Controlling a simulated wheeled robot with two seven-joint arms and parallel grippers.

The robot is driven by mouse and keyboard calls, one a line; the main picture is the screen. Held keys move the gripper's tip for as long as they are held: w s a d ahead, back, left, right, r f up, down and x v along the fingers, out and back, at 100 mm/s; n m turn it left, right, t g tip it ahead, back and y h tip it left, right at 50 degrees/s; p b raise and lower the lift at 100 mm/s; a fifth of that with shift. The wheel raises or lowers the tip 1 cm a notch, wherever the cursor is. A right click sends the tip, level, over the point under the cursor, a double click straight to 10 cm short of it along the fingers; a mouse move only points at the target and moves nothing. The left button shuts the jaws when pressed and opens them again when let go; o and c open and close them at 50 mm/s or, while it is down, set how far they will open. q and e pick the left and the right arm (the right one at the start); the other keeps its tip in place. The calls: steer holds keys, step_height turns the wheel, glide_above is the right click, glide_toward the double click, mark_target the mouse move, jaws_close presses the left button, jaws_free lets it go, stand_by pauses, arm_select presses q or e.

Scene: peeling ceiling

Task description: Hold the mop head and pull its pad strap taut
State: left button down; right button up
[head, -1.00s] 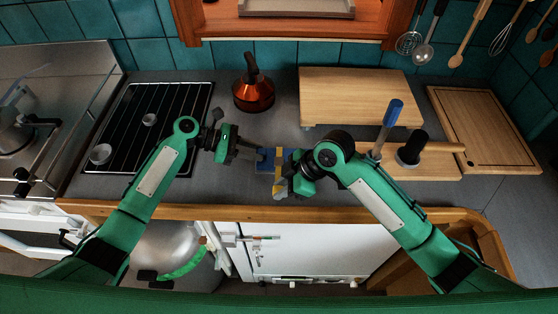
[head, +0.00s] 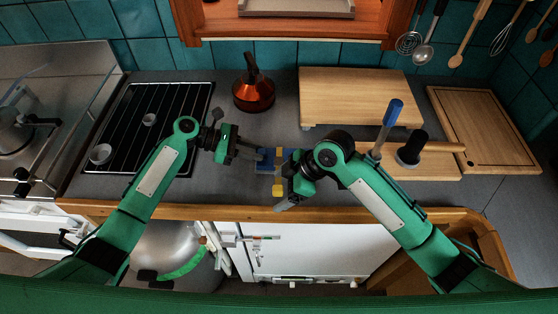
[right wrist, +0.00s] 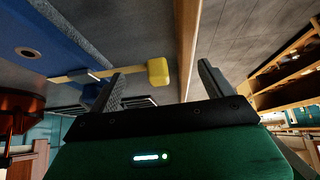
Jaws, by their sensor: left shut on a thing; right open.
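The mop head, a blue block (head: 268,166), is over the counter near its front edge. My left gripper (head: 257,155) is shut on its left end. In the right wrist view the blue mop head (right wrist: 50,40) is at upper left, with grey material beside it. A pale strap (right wrist: 118,72) runs from it to a yellow end tab (right wrist: 158,72). The tab also shows in the head view (head: 278,190), toward the counter's front edge. My right gripper (right wrist: 158,74) is open; the tab appears between its fingertips, without visible grip. Contact cannot be told.
The wooden counter edge (head: 190,212) runs just in front. A stove (head: 140,125) is at left and an orange kettle (head: 254,95) behind. A wooden board (head: 355,92) and a block with a blue-handled tool (head: 392,113) stand at right. Bare grey counter lies between.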

steer(key=shift+r, duration=3.5)
